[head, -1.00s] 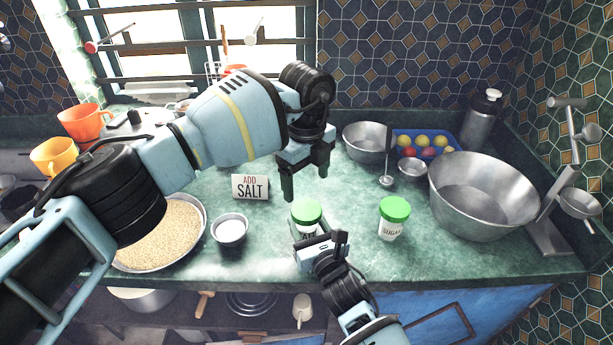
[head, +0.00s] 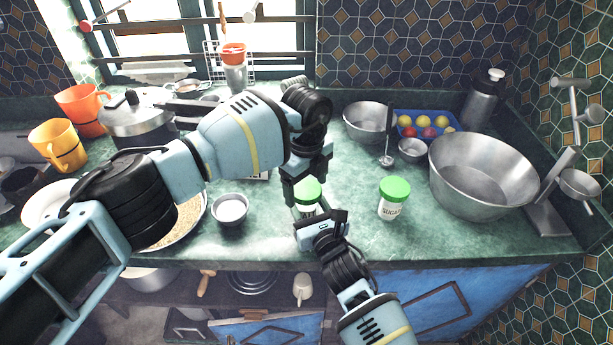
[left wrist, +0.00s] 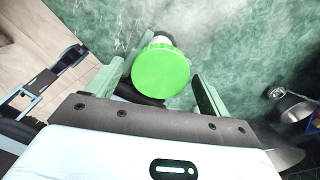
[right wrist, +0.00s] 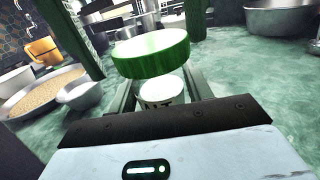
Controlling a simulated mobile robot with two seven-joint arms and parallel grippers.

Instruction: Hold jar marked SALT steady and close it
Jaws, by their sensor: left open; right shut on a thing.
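The SALT jar (right wrist: 160,92) stands on the counter in the right wrist view, with part of its label showing. Its green lid (right wrist: 150,55) sits on top; I cannot tell whether it is tightened. In the head view the lid (head: 308,190) is partly covered by my grippers. My right gripper (head: 318,222) is shut on the jar's body, from the front and low. My left gripper (head: 306,188) is open above the jar, pointing down. In the left wrist view the lid (left wrist: 161,72) lies between its spread fingers, with gaps at both sides.
The SUGAR jar (head: 393,200) with a green lid stands just right. A small bowl (head: 230,209) and a grain pan (head: 185,225) are left. A large metal basin (head: 482,175) and a ladle (head: 387,160) are at the right. The counter's front edge is close.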

